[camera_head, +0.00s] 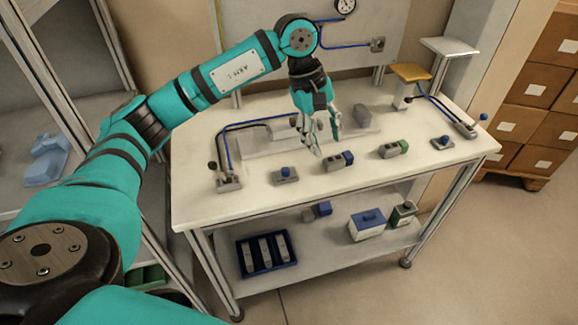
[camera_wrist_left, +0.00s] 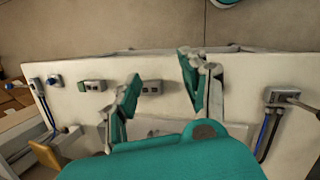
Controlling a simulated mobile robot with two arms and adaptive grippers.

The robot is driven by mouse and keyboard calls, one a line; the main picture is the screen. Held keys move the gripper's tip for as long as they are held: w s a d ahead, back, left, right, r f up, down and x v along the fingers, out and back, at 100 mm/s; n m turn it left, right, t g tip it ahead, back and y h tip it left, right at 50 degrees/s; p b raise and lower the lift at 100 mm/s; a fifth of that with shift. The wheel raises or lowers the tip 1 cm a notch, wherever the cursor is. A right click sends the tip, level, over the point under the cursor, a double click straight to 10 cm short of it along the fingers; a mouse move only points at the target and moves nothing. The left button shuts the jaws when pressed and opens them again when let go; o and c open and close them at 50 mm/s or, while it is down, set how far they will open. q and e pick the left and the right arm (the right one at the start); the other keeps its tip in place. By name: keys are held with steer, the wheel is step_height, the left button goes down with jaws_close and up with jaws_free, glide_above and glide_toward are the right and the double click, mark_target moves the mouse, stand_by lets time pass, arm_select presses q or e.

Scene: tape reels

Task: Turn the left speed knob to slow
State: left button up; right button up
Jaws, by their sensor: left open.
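The left speed knob appears to be the blue-topped knob on a small grey base (camera_head: 285,173), at the left front of the white bench (camera_head: 220,207). A similar blue knob (camera_head: 442,142) sits at the right and also shows at the left of the wrist view (camera_wrist_left: 55,80). My left gripper (camera_head: 327,143) hangs fingers-down over the bench, open and empty, right of the left knob and apart from it. In the wrist view the open fingers (camera_wrist_left: 160,68) spread above the bench, and the left knob is not visible, probably hidden by a finger. Knob markings are too small to read.
A grey box with a blue end (camera_head: 337,161) and one with a green end (camera_head: 394,148) stand between the knobs. Levers with cables stand at the left (camera_head: 229,183) and right (camera_head: 466,129). A lower shelf holds a blue crate (camera_head: 243,262).

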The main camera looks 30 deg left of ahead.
mark_target(285, 169)
arm_select(q)
steer(key=a+r+y, duration=0.3)
steer(key=a+y, duration=0.1)
steer(key=a, duration=0.6)
steer(key=shift+g, duration=0.3)
steer(key=f+p, duration=0.1)
steer(key=f, duration=0.4)
steer(key=f+p, duration=0.1)
steer(key=f, duration=0.5)
steer(key=f+p, duration=0.1)
steer(key=f, duration=0.5)
steer(key=shift+s+d+f+p, duration=0.1)
steer(key=shift+s+d+p, duration=0.2)
steer(key=shift+p, duration=0.1)
jaws_close()
